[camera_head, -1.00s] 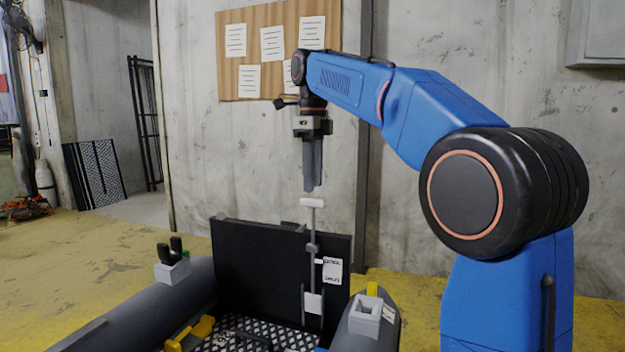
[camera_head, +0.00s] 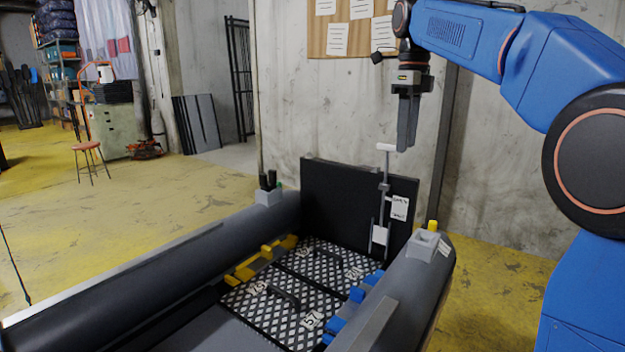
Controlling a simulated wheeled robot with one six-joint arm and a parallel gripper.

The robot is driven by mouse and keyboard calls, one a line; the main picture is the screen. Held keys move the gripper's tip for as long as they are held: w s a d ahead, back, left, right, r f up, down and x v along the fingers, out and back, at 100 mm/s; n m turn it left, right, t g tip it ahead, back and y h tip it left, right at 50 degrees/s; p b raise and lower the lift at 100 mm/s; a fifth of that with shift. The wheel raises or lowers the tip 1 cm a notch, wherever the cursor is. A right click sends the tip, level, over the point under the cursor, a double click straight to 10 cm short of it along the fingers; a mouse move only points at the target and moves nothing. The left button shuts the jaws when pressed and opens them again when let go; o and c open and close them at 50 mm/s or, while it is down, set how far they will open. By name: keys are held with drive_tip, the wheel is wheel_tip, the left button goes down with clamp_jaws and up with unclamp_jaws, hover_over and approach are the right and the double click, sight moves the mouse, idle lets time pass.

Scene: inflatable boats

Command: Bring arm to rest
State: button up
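My blue arm (camera_head: 450,38) reaches in from the right side of the picture. My gripper (camera_head: 404,148) hangs at its end, pointing down, above the black transom board (camera_head: 335,195) of the grey inflatable boat. A T-handled grey rod or clamp (camera_head: 386,175) stands against that board, with its top bar just below and left of the fingertips. The fingers are seen edge-on, so I cannot tell whether they are open or shut. I see nothing hanging from them.
The boat's grey tubes (camera_head: 150,265) flank a chequered floor (camera_head: 300,285) with yellow (camera_head: 262,262) and blue (camera_head: 350,300) fittings. Small grey holders (camera_head: 268,197) sit on the tubes. A stool (camera_head: 90,160) and cabinet (camera_head: 112,128) stand at the back left. Yellow floor is open left.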

drive_tip(key=s+d+f+n+t, duration=0.2)
drive_tip(key=s+d+f+n, duration=0.1)
drive_tip(key=s+f+n, duration=0.9)
drive_tip(key=s+d+f+n+t, duration=0.2)
drive_tip(key=s+d+f+n, duration=0.2)
drive_tip(key=s+f+n, duration=0.9)
drive_tip(key=s+f, duration=0.7)
drive_tip(key=s, duration=0.1)
drive_tip(key=shift+s+f+t, duration=0.15)
drive_tip(key=shift+f+t, duration=0.05)
drive_tip(key=shift+t, duration=0.2)
idle(0.4)
